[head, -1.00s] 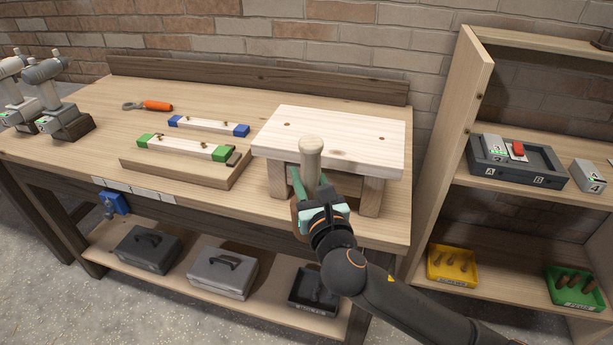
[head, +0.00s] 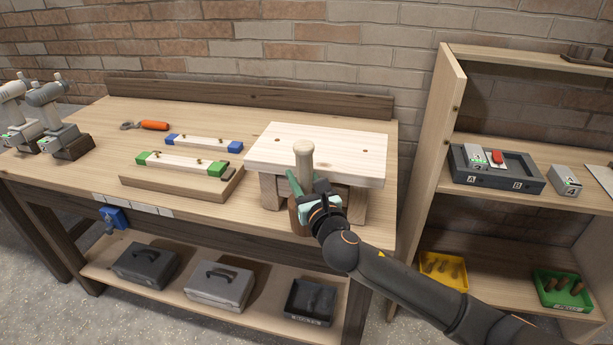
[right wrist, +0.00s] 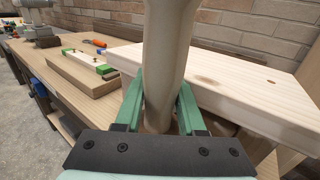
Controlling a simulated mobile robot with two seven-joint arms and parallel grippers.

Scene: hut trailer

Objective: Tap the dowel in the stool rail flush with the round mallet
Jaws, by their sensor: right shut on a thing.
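My right gripper (head: 312,190) is shut on the pale handle of the round mallet (head: 304,160), at the front of the small stool (head: 330,150). The handle stands nearly upright. A brown rounded part, likely the mallet head, shows partly below the green fingers. In the right wrist view the handle (right wrist: 165,70) rises between the green fingers (right wrist: 160,110), beside the stool top (right wrist: 250,92). The stool has a pale top with dark round spots and stands on the bench. I cannot make out the rail's dowel; the gripper and mallet cover part of the stool's front. My left gripper is out of view.
An orange-handled tool (head: 153,125) and grey drills (head: 58,120) are farther left. A shelf unit (head: 437,150) stands right.

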